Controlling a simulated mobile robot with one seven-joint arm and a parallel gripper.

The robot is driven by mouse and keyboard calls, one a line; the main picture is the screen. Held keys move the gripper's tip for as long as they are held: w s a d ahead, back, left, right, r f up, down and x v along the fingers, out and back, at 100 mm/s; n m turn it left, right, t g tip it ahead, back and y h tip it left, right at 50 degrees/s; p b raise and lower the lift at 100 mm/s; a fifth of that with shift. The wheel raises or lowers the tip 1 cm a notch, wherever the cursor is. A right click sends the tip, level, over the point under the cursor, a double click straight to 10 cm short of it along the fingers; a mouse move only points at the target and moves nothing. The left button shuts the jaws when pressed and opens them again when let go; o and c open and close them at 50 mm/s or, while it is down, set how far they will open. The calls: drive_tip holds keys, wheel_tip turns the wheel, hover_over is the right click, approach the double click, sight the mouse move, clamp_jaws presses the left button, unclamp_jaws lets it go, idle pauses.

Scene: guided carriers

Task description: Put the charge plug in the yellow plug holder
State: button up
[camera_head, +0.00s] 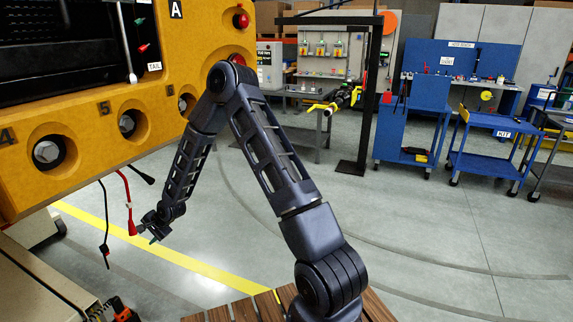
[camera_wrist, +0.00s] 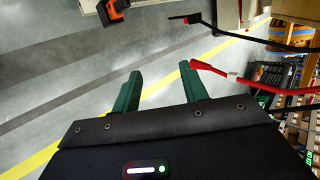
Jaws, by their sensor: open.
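A red plug (camera_head: 132,228) hangs on a red cable below the yellow machine body at the left. In the wrist view, a red connector (camera_wrist: 207,67) on a red cable lies close to the right fingertip, outside the gap between the fingers. It looks like the charge plug, but I cannot be sure. My gripper (camera_head: 148,232) is low at the end of my arm, close beside the red plug in the head view. In the wrist view, my gripper (camera_wrist: 160,71) is open, with nothing between its two green fingers. I cannot clearly identify the yellow plug holder.
A black cable (camera_head: 104,225) and another black lead (camera_head: 144,178) hang near the red one. The yellow machine body (camera_head: 85,140) with numbered round recesses overhangs at left. An orange-black tool (camera_head: 122,310) lies low at left. A black stand (camera_head: 368,100) and blue carts (camera_head: 490,160) stand farther right.

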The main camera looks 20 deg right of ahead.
drive_tip(key=s+d+r+n+t+h, duration=0.1)
drive_tip(key=d+r+n+h, duration=0.3)
drive_tip(key=d+r, duration=1.6)
drive_tip(key=s+d+r+n+h, duration=0.2)
drive_tip(key=s+d+r+h, duration=0.1)
drive_tip(key=s+d+r, duration=0.85)
drive_tip(key=s+d+r+n, duration=0.1)
drive_tip(key=s+d+r, duration=0.2)
drive_tip(key=s+d, duration=0.4)
drive_tip(key=s+d+r+n+g, duration=0.1)
drive_tip(key=s+d+r, duration=0.3)
drive_tip(key=s, duration=1)
drive_tip(key=d, duration=0.3)
drive_tip(key=shift+d, duration=0.35)
